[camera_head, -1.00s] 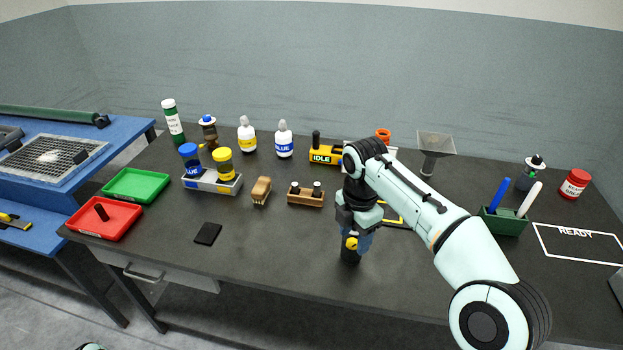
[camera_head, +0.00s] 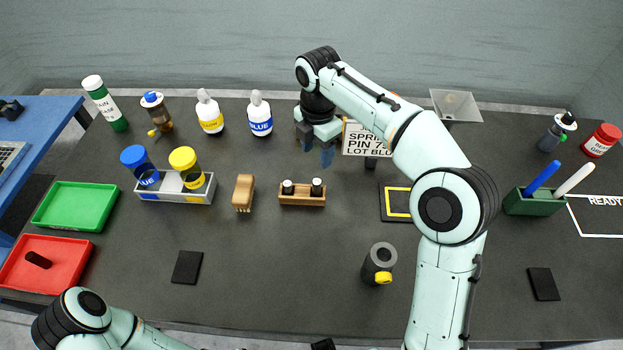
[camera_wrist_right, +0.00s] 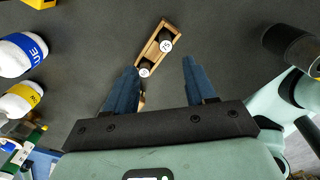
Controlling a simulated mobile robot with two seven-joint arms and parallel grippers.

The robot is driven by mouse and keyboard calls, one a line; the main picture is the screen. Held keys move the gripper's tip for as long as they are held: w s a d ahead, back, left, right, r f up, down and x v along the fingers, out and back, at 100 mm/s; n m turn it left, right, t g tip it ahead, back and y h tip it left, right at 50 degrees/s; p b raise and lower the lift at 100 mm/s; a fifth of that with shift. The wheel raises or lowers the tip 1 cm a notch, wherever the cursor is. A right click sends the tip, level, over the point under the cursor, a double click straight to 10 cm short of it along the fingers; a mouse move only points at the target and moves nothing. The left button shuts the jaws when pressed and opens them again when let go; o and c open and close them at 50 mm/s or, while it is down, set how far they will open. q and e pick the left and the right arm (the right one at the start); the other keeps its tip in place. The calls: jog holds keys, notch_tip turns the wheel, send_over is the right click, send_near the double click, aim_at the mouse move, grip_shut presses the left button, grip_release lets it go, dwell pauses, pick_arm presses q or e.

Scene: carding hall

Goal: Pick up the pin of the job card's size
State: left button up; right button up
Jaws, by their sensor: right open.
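A wooden rack (camera_head: 302,199) stands mid-table with two dark pins, the left pin (camera_head: 288,187) and right pin (camera_head: 316,187). In the right wrist view the rack (camera_wrist_right: 151,55) shows the pins' white numbered ends, too small to read surely. The white job card (camera_head: 368,141) at the back is partly hidden by my right arm; it reads "SPRI… PIN 7… LOT BLU…". My right gripper (camera_head: 314,143) is open and empty, behind and above the rack; in its wrist view the gripper (camera_wrist_right: 160,68) has the rack between and beyond its fingertips. My left arm shows at bottom left, its gripper out of view.
A dark cylinder with a yellow knob (camera_head: 378,265) stands at the front. A brush (camera_head: 244,191), a grey holder with jars (camera_head: 197,196), a green tray (camera_head: 66,219) and a red tray (camera_head: 72,273) lie left. Bottles line the back. The front middle is mostly clear.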

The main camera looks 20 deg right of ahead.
aim_at(317, 182)
jog(key=f, duration=0.2)
jog(key=f+b, duration=0.1)
jog(key=f, duration=0.3)
jog(key=shift+s+f, duration=0.1)
jog(key=shift+s, duration=0.25)
jog(key=shift+w+f, duration=0.1)
jog(key=shift+f, duration=0.1)
jog(key=f, duration=0.1)
jog(key=f+b, duration=0.1)
jog(key=f, duration=0.2)
jog(key=shift+s+a+f, duration=0.1)
jog(key=shift+s+a, duration=0.05)
jog(key=shift+s, duration=0.2)
jog(key=shift+w+f, duration=0.1)
jog(key=shift+f, duration=0.4)
pick_arm(q)
jog(key=s+f, duration=0.1)
jog(key=f, duration=0.2)
jog(key=shift+s, duration=0.35)
pick_arm(e)
grip_shut()
